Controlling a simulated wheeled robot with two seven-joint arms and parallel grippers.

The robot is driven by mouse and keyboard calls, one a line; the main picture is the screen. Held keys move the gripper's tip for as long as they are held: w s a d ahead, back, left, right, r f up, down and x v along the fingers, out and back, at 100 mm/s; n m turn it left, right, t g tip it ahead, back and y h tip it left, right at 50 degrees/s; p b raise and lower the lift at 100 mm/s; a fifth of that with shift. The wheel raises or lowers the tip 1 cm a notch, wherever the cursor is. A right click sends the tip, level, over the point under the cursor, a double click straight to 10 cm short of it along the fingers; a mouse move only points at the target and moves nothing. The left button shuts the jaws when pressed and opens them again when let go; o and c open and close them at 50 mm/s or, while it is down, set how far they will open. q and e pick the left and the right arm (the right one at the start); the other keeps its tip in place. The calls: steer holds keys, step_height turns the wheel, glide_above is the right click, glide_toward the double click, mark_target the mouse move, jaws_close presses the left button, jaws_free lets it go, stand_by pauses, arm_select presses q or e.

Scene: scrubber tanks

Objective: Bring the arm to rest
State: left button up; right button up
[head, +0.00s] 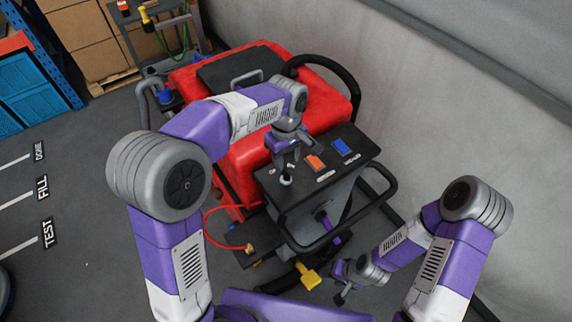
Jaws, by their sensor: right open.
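My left arm reaches in from the left over the red scrubber machine (262,150). My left gripper (285,166) points down at the left part of the dark control panel (345,168). A small round light-grey tip (286,181) shows just below it. I cannot tell whether its fingers are apart or closed, or whether they touch the panel. My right arm is folded low at the right. My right gripper (341,298) is open near the floor, right of a yellow part (307,276), apart from the panel.
The panel bears an orange switch (315,162) and a blue switch (342,147), with a black handle loop (375,209) around it. A red hose (208,224) curves at the machine's left. A grey wall (455,110) stands at the right. Floor labelled FILL (42,188) is clear at left.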

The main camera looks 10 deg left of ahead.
arm_select(q)
steer(key=shift+r, duration=1.1)
